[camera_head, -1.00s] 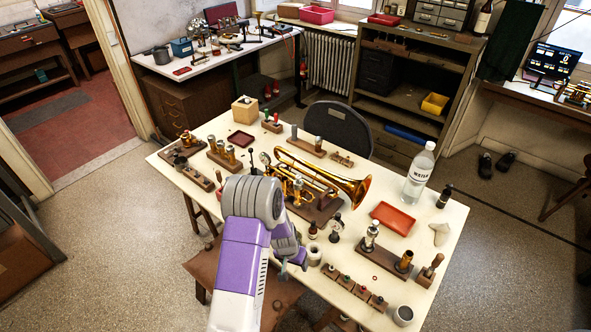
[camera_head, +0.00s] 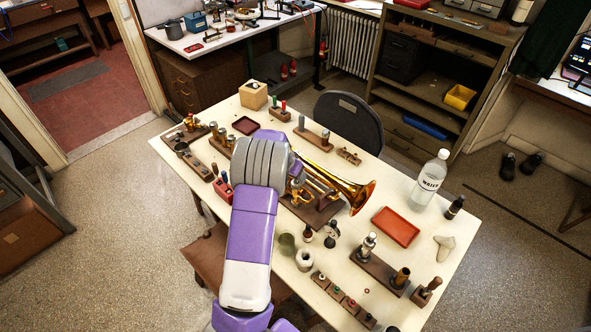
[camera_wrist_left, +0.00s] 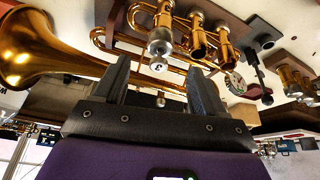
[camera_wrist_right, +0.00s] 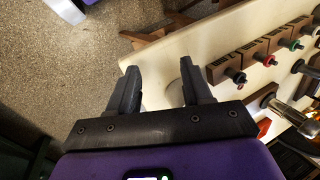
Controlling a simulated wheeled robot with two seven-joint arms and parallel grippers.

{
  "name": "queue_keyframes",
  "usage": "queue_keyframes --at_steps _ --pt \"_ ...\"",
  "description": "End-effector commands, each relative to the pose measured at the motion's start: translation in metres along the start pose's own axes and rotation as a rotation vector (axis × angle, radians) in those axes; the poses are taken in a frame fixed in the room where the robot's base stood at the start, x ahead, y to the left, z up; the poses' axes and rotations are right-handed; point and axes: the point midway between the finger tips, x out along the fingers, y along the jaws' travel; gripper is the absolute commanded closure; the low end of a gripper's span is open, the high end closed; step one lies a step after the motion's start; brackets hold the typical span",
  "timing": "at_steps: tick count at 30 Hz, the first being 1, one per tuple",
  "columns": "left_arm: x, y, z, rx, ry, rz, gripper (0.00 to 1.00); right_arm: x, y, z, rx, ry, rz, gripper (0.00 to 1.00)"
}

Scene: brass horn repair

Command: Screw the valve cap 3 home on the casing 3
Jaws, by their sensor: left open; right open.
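The gold brass horn (camera_head: 358,195) lies on its brown stand on the table, bell to the right. In the left wrist view it (camera_wrist_left: 35,55) shows close up with several valve casings. A silver knurled valve cap 3 (camera_wrist_left: 160,40), with a smaller end marked 3, sits at the end of casing 3; I cannot tell how far it is screwed on. Two neighbouring casings (camera_wrist_left: 198,42) show brass ends. My left gripper (camera_wrist_left: 158,76) is open, its fingers either side of the marked end, apparently not touching. My right gripper (camera_wrist_right: 160,76) is open and empty by the table edge.
A red tray (camera_head: 396,227), a water bottle (camera_head: 431,180) and a brown block with a metal fitting (camera_head: 368,247) stand right of the horn. My arm hides part of the table.

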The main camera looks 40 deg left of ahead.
Motion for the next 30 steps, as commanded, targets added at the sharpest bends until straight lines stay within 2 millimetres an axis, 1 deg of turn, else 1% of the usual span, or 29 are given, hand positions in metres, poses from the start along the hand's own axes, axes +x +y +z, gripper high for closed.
queue_keyframes --at_steps 1,3,6,10,15,23,30 --pt "0.010 0.000 0.002 0.000 -0.005 0.000 0.29 0.001 0.001 0.000 0.000 0.000 0.000 0.51" --pt "0.022 0.000 0.002 0.000 -0.005 -0.001 0.29 0.002 0.001 0.000 0.000 0.000 0.000 0.51" --pt "0.037 0.000 0.002 0.001 -0.004 0.000 0.29 0.003 0.001 0.000 0.000 0.000 0.000 0.51" --pt "0.052 0.000 0.002 0.000 -0.003 -0.001 0.29 0.003 0.001 0.000 0.000 0.000 0.000 0.51" --pt "0.062 0.001 0.002 0.000 -0.002 0.000 0.29 0.004 0.001 0.000 0.000 0.000 0.000 0.51" --pt "0.062 0.001 0.001 0.000 -0.002 0.000 0.29 0.004 0.001 0.000 0.000 0.001 0.000 0.51" --pt "0.062 0.001 0.001 -0.001 -0.002 0.000 0.66 0.004 0.001 0.000 0.000 0.000 0.000 0.51"
